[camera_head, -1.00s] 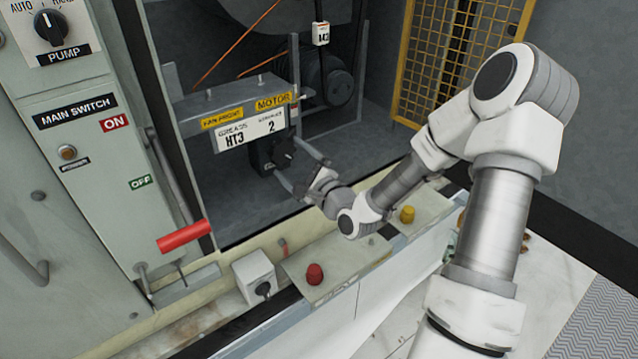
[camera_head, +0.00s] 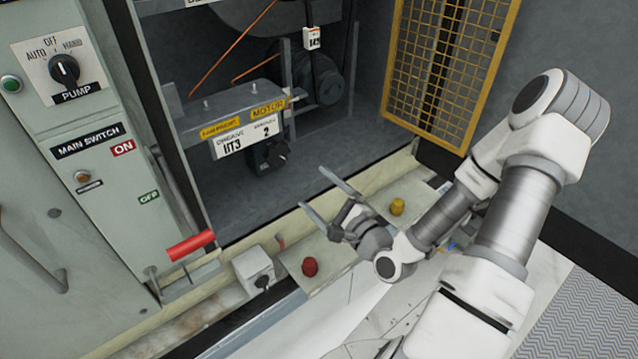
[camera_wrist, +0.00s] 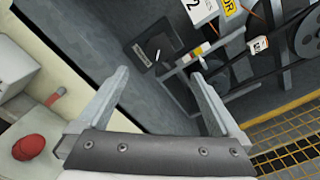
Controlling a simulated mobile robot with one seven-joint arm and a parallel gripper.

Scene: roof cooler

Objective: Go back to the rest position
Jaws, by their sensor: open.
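My gripper (camera_head: 322,190) is open and empty in the head view. It hangs above the ledge at the front of the open machine bay, between the red knob (camera_head: 310,267) and the yellow knob (camera_head: 397,207), touching neither as far as I can see. In the wrist view its two fingers (camera_wrist: 160,100) are spread apart with only the bay floor between them. A black switch box with a knob (camera_head: 270,153) sits below the motor label, farther in; it also shows in the wrist view (camera_wrist: 150,55).
The grey-green control panel (camera_head: 85,150) stands at left with a red-handled lever (camera_head: 190,245). A small grey switch box (camera_head: 254,270) stands on the ledge. A yellow mesh guard (camera_head: 450,65) stands at the right of the bay. Open floor lies at lower right.

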